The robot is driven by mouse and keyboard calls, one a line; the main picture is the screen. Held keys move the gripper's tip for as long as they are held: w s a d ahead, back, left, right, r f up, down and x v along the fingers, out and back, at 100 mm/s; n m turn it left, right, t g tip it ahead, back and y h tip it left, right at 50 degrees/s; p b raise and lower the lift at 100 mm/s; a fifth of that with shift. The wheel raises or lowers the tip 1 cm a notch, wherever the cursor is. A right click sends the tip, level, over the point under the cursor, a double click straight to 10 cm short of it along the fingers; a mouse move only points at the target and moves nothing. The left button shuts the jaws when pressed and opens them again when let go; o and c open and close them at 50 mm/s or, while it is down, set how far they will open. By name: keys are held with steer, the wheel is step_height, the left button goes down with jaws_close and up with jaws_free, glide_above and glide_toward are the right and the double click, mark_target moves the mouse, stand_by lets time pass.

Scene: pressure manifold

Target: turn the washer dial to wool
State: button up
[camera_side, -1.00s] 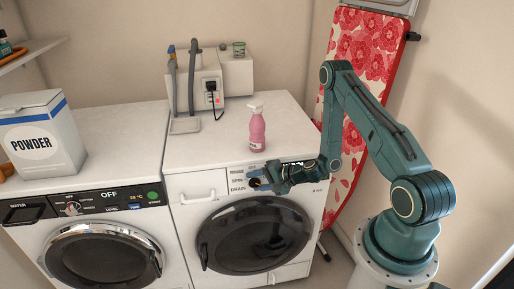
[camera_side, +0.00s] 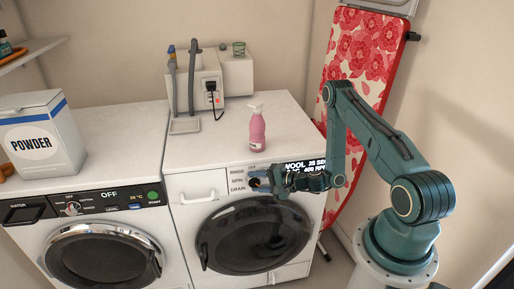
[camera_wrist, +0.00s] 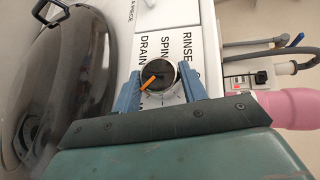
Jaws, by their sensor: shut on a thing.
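The washer (camera_side: 188,185) on the right has a round black door and a dial (camera_wrist: 159,76) on its front panel. The dial has a silver rim, a dark face and an orange pointer, which points to the lower left in the wrist view. My gripper (camera_side: 268,182) is shut on the dial, one blue finger on each side of its rim. The washer's display (camera_side: 303,166) reads WOOL, with further lines partly hidden by my wrist. RINSE, SPIN and DRAIN labels show beside the dial.
A pink bottle (camera_side: 257,131) stands on the washer top, close behind the panel. A second machine (camera_side: 100,235) with its display at OFF stands at left, with a powder box (camera_side: 42,134) on top. An ironing board (camera_side: 361,50) leans at the back right.

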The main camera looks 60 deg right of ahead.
steer(key=o, duration=1)
steer(key=shift+r, duration=0.15)
steer(key=shift+w+a+r, duration=0.1)
steer(key=shift+r, duration=2.1)
steer(key=shift+w+a+r, duration=0.1)
steer(key=shift+r, duration=2.1)
step_height(320, 180, up, 11)
glide_above(257, 183)
